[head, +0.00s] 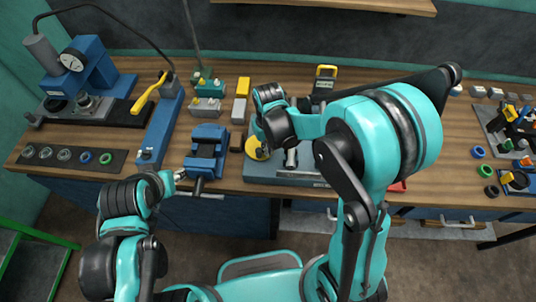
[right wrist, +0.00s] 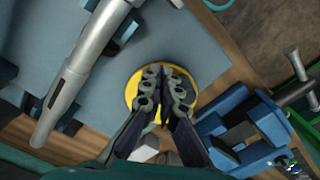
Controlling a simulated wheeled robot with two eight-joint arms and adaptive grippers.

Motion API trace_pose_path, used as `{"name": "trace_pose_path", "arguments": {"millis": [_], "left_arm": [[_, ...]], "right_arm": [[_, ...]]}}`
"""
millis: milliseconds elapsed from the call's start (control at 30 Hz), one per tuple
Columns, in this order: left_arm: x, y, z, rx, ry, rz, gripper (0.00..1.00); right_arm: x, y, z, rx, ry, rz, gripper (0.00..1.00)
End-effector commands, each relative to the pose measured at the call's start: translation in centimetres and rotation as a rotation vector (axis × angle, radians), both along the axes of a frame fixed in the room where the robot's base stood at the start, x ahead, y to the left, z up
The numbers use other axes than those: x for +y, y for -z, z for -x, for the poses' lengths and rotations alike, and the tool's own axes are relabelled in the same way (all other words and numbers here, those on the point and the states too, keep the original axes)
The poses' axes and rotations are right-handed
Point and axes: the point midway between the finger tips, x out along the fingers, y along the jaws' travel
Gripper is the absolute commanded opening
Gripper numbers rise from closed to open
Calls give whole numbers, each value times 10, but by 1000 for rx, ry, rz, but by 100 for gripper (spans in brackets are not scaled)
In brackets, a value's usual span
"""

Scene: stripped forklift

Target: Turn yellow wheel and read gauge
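The yellow wheel (head: 252,149) lies at the left end of the grey-blue plate near the table's front, partly hidden by my right gripper (head: 262,139). In the right wrist view the yellow wheel (right wrist: 132,88) is a flat disc behind the fingertips of my right gripper (right wrist: 165,76). These fingers are close together over its middle. Whether they touch it or hold a hub is hidden. A round white-faced gauge (head: 72,60) is on the blue press at the back left. My left gripper (head: 180,175) is beside the blue vise; its opening is too small to tell.
A blue vise (head: 206,148) stands at the front edge, left of the wheel. A silver cylinder (right wrist: 85,65) lies on the plate near my right gripper. Small coloured blocks (head: 208,105) stand behind the vise. A dark strip with several rings (head: 72,158) lies at the left.

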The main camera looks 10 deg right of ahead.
Motion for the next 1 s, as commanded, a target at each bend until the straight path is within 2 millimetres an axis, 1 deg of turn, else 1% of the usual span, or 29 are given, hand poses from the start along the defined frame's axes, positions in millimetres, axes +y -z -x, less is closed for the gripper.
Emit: {"name": "trace_pose_path", "arguments": {"millis": [900,1000], "left_arm": [[0,3,0,0,0,0,40],[0,2,0,0,0,0,40]], "right_arm": [[26,1,-5,7,-3,2,0],[26,0,-5,7,-2,2,0]]}}
